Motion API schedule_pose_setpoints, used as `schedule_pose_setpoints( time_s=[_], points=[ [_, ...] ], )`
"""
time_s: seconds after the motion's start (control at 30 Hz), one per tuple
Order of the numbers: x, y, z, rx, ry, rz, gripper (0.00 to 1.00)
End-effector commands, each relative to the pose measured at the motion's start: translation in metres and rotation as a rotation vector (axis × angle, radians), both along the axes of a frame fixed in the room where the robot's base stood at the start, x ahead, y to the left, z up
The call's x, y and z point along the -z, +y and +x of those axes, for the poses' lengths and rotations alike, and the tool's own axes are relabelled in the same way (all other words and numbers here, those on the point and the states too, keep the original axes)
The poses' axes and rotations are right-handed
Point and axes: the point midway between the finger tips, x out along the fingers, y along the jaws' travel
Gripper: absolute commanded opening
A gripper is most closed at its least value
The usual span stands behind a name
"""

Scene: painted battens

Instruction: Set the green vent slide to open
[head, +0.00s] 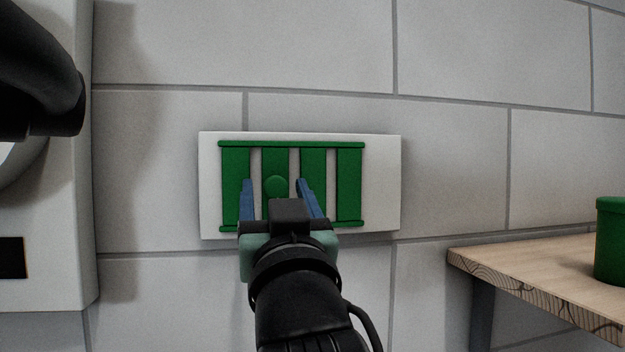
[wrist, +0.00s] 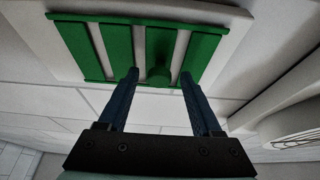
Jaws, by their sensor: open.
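The green vent slide (head: 348,185) is a set of upright green slats between two rails on a white wall plate (head: 383,190). White gaps show between the slats. A round green knob (head: 276,186) sticks out from the second slat from the left. My gripper (head: 275,184) is open in front of the vent, its blue fingers on either side of the knob in the head view. In the wrist view, the knob (wrist: 158,75) lies between and beyond the fingertips (wrist: 159,78). I cannot tell whether either finger touches it. My gripper hides part of the lower rail in the head view.
A wooden table (head: 540,285) with a green container (head: 612,240) stands at the right. A pale panel (head: 45,200) with a black part (head: 40,80) is at the left. The block wall (head: 450,170) right of the vent is bare.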

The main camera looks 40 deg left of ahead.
Motion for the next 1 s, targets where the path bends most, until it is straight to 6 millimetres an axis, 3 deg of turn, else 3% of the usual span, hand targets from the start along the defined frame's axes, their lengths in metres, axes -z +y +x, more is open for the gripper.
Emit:
schedule_pose_setpoints(
  time_s=[0.27,0.63,1.0],
  points=[
    [-0.0003,0.001,0.0008,0.0,-0.001,0.0,0.66],
    [-0.0004,0.0007,0.0006,0.0,-0.001,0.001,0.0],
    [-0.0003,0.0006,0.0006,0.0,0.0,0.0,0.0]
  ],
)
